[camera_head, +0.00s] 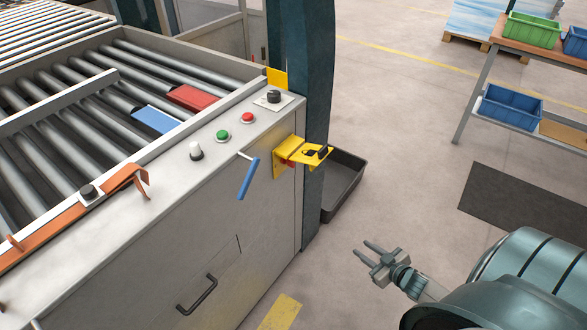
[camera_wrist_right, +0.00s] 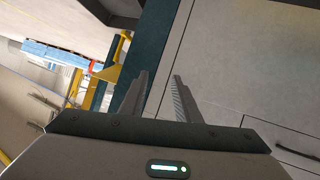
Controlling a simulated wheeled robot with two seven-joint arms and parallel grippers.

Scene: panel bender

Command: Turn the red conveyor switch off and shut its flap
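A yellow switch housing (camera_head: 281,168) is fixed to the side of the grey conveyor cabinet, close to the dark post. A little red of the switch (camera_head: 291,163) shows beneath the yellow flap (camera_head: 315,158), which sticks out roughly level with black parts on it. The switch's exact position is hidden. My right gripper (camera_head: 361,248) is open and empty, to the right of and lower in the picture than the flap, apart from it. Its two parted fingers also show in the right wrist view (camera_wrist_right: 159,75), with nothing between them. My left gripper is not in view.
The dark post (camera_head: 317,95) stands beside the housing, with a black bin (camera_head: 345,185) behind it. A blue lever (camera_head: 248,178) juts from the cabinet (camera_head: 205,230). Red (camera_head: 247,118) and green (camera_head: 222,135) buttons sit on its top. The floor around my right gripper is clear.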

